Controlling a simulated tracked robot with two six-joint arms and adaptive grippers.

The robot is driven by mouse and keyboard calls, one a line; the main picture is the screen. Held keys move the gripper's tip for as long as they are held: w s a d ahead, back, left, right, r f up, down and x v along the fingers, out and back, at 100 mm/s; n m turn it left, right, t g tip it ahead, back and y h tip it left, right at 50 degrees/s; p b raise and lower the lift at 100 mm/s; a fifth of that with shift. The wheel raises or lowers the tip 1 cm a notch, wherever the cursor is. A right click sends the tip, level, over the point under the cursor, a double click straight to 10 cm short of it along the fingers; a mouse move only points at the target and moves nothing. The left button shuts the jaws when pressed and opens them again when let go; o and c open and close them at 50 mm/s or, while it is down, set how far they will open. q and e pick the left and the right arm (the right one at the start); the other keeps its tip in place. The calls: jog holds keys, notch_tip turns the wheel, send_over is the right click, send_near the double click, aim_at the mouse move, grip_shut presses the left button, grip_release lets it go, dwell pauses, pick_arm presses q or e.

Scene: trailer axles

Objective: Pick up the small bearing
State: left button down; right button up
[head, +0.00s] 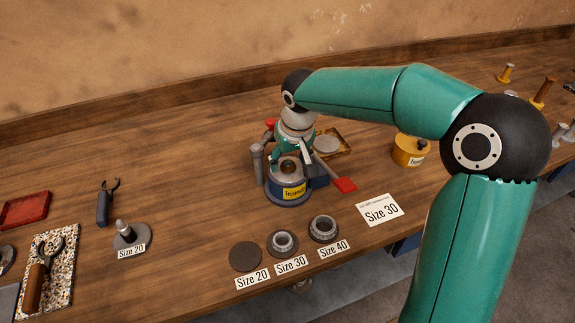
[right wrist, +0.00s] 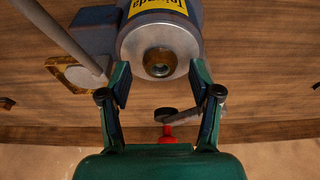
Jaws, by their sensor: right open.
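A small round part with a brownish ring and dark centre, which looks like the small bearing (right wrist: 159,62), sits on the silver round top of a blue device (head: 287,196) with a yellow label. It also shows in the head view (head: 290,166), partly hidden. My right gripper (right wrist: 161,84) is open above the device. In the right wrist view its two fingers are spread either side of the silver top's near edge, with the bearing just beyond their tips and nothing between them. My left gripper is not in view.
Discs labelled Size 20 (head: 246,256), Size 30 (head: 283,243) and Size 40 (head: 324,228) stand in front; the last two carry rings. A red-ended lever (head: 343,185) juts from the device. A yellow pot (head: 409,149) stands right. Bare wood lies left of the device.

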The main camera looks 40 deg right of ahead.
jog(key=shift+w+f, duration=0.15)
jog(key=shift+f, duration=0.25)
grip_shut()
jog(key=shift+r, duration=0.1)
